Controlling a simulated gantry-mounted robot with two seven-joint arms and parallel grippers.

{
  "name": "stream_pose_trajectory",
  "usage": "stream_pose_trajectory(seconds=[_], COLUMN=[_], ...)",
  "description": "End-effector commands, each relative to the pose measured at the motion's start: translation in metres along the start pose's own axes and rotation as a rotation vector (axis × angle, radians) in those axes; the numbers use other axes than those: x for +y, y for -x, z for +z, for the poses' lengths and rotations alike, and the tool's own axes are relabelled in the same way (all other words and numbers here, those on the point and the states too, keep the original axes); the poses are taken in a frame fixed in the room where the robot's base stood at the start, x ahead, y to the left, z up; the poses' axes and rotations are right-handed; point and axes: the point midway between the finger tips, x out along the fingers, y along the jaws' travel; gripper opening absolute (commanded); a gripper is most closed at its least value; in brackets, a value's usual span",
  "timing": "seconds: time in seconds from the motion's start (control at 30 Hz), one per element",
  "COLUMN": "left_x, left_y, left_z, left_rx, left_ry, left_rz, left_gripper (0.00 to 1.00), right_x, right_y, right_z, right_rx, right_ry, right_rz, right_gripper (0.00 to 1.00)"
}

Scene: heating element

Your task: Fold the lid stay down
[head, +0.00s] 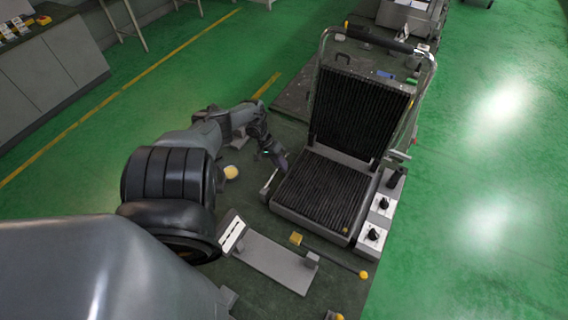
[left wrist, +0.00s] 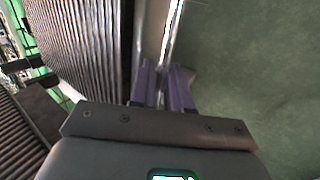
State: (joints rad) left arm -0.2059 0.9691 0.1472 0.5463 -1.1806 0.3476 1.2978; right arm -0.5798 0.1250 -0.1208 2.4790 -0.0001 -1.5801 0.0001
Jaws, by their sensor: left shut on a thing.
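The contact grill stands open on the dark bench. Its ribbed lid (head: 352,112) is raised and its ribbed lower plate (head: 325,190) lies flat. The lid stay, a thin bright metal rod (head: 268,182), shows at the left side of the lower plate, beside my left gripper (head: 280,162). In the left wrist view the rod (left wrist: 173,32) runs down to between the purple fingers of my left gripper (left wrist: 164,82), which are shut on it. The fingers hide the gripped part. I cannot tell whether its far end is seated. My right gripper is out of view.
A control panel with black knobs (head: 376,224) is at the grill's right. A grey flat plate (head: 270,262) and a rod with a yellow end (head: 335,258) lie in front. A yellow round item (head: 231,172) is left of my gripper. Green floor surrounds the bench.

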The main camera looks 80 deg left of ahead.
Motion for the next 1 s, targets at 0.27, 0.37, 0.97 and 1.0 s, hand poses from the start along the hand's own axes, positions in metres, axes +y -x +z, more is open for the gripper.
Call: stream_pose_trajectory(seconds=[0.27,0.37,0.97,1.0], left_x=[-0.001,-0.001,0.001,0.001], left_y=[0.000,-0.001,0.026,0.032], left_z=[0.000,0.000,0.000,0.000], left_rx=[0.001,0.001,0.001,0.001], left_ry=[0.000,0.000,-0.001,-0.001], left_rz=[-0.001,-0.001,-0.002,-0.002], left_gripper=[0.00,0.26,0.32,0.32], right_x=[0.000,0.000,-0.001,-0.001], right_y=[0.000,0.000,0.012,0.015], right_z=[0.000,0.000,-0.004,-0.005], right_rx=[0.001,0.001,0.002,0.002], right_ry=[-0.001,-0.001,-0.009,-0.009], right_rz=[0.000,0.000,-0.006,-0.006], right_gripper=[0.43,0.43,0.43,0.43])
